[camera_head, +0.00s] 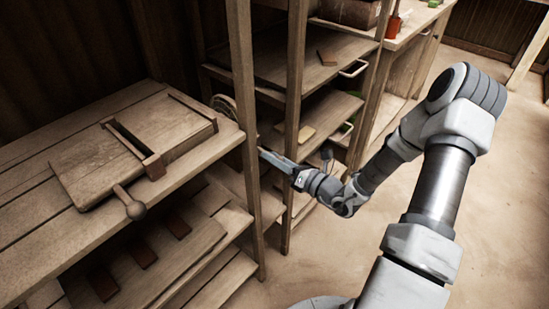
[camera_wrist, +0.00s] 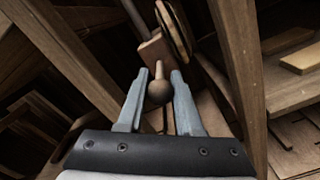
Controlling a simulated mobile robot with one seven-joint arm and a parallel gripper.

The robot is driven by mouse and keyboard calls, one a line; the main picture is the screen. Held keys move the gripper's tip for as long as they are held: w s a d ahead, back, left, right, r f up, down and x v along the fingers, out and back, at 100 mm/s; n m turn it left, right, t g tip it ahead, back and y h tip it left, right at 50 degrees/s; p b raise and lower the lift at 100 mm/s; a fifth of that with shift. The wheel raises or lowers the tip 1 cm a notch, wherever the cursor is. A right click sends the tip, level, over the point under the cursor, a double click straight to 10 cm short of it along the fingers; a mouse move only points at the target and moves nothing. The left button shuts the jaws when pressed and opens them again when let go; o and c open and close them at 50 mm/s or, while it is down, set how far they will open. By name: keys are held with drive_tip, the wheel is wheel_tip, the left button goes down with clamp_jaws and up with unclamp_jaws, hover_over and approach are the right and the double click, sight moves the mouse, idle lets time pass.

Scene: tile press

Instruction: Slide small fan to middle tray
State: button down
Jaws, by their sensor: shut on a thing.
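My gripper (camera_wrist: 159,82) is shut on a round wooden knob (camera_wrist: 159,92), with one grey finger on each side. The knob's short stem runs up to a wooden block (camera_wrist: 153,47). A round, rimmed disc (camera_wrist: 174,28), likely the small fan, stands edge-on beside the block. In the head view the disc (camera_head: 221,104) shows partly behind a wooden post, and my gripper (camera_head: 264,152) reaches in at that post; its fingertips are hidden. I cannot tell which is the middle tray.
Upright posts (camera_head: 294,120) stand close to my arm. A wooden press (camera_head: 135,150) with its own knobbed lever lies on the left bench. A yellowish block (camera_head: 305,134) lies on a shelf to the right. The floor at right is clear.

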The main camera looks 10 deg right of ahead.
wheel_tip(320, 180, up, 25)
drive_tip(key=p, duration=2.1)
drive_tip(key=shift+f+p, duration=0.2)
drive_tip(key=shift+p, duration=0.15)
drive_tip(key=c, duration=0.6)
unclamp_jaws()
drive_tip(key=shift+s+d, duration=0.1)
drive_tip(key=v, duration=1.7)
drive_tip(key=shift+s, duration=0.1)
